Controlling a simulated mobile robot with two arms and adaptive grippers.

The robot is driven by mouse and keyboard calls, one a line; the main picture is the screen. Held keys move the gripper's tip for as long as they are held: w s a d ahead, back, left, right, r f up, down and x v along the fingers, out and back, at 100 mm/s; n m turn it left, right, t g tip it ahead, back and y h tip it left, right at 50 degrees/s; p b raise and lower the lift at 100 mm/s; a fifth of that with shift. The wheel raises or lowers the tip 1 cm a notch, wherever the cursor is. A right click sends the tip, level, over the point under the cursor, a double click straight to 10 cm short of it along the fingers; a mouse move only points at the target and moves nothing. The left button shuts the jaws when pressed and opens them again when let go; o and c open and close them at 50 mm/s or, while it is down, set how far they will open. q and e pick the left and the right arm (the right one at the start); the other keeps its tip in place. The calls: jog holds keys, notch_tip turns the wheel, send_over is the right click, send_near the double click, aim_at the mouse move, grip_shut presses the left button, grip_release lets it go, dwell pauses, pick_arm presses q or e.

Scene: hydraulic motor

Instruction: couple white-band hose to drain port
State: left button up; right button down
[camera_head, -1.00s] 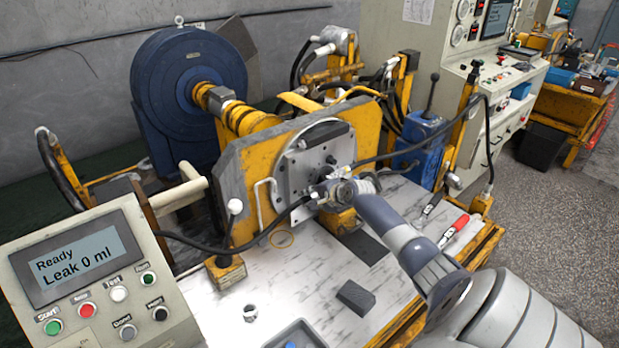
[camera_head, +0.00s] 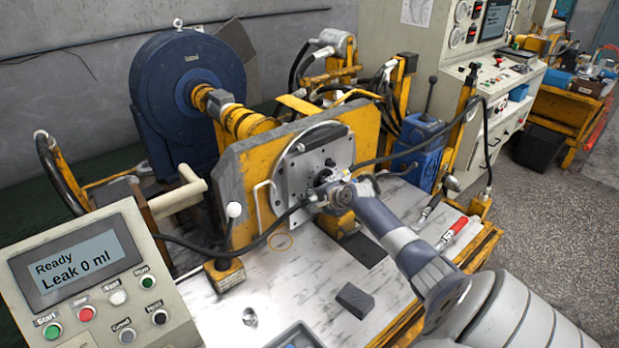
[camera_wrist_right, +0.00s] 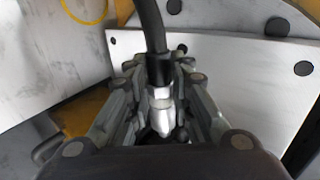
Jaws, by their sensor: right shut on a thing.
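My right gripper (camera_head: 324,190) is at the grey mounting plate (camera_head: 293,178) on the yellow stand, close to its middle. In the right wrist view, the right gripper (camera_wrist_right: 160,120) is shut on the end fitting of a black hose (camera_wrist_right: 151,28). A white or pale band (camera_wrist_right: 159,93) shows on the fitting between the fingers. The hose runs away toward the top of that view. The drain port cannot be made out; the gripper covers the plate's middle in the head view. I cannot tell whether the fitting touches a port. My left gripper is not in view.
A black hose (camera_head: 190,245) runs from the left toward the plate past a small yellow block (camera_head: 224,275). Another hose (camera_head: 410,150) comes from the right. A dark block (camera_head: 355,300), a red-handled tool (camera_head: 453,230) and a small metal part (camera_head: 249,317) lie on the bench.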

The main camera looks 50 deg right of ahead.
jog(key=shift+d+b, duration=0.4)
jog(key=shift+d, duration=0.1)
jog(key=shift+d, duration=0.15)
jog(key=shift+d+b, duration=0.1)
jog(key=shift+b, duration=0.2)
jog(key=c, duration=1.3)
grip_release()
jog(key=shift+c, duration=0.2)
jog(key=shift+s, duration=0.1)
